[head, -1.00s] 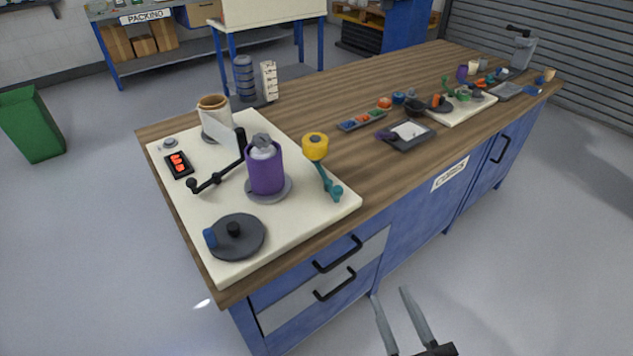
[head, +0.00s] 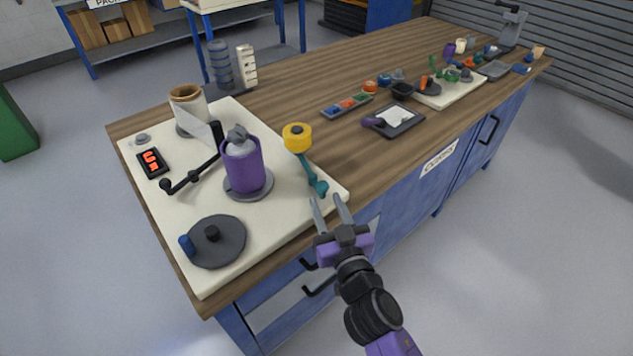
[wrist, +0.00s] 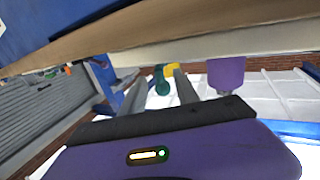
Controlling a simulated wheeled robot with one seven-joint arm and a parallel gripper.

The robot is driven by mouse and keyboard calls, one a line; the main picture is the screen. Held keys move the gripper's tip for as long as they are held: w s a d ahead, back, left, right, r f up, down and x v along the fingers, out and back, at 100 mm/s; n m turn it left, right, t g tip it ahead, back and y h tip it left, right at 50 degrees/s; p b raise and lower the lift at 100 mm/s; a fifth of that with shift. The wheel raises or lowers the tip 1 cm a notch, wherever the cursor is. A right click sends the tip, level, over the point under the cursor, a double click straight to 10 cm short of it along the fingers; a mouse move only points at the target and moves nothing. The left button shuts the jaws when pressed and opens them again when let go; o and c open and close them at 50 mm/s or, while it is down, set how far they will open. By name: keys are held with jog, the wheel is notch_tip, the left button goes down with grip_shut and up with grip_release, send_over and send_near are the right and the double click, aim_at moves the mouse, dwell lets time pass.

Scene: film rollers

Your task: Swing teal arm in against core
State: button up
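The teal arm (head: 309,174) lies over the cream board, with a yellow roller (head: 297,138) at its far end and its teal pivot near the board's right edge. The purple core (head: 242,165) stands upright on a grey disc to the left, with a clear gap between it and the yellow roller. My gripper (head: 330,208) is open and empty, just in front of the board's right corner near the pivot. In the wrist view the teal arm (wrist: 161,80), yellow roller (wrist: 172,69) and purple core (wrist: 226,75) appear beyond my fingers.
The cream board (head: 290,225) also carries a black lever arm (head: 192,177), a cream roll (head: 188,101), a red-digit display (head: 152,162) and a dark disc (head: 216,241). A tray with a white sheet (head: 397,118) sits to the right. Bare wooden top lies between.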

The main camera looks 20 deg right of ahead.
aim_at(319, 184)
jog(key=w, duration=0.4)
jog(key=w+p, duration=0.1)
jog(key=w, duration=0.2)
jog(key=shift+d, duration=0.4)
jog(key=shift+s, duration=0.1)
grip_shut()
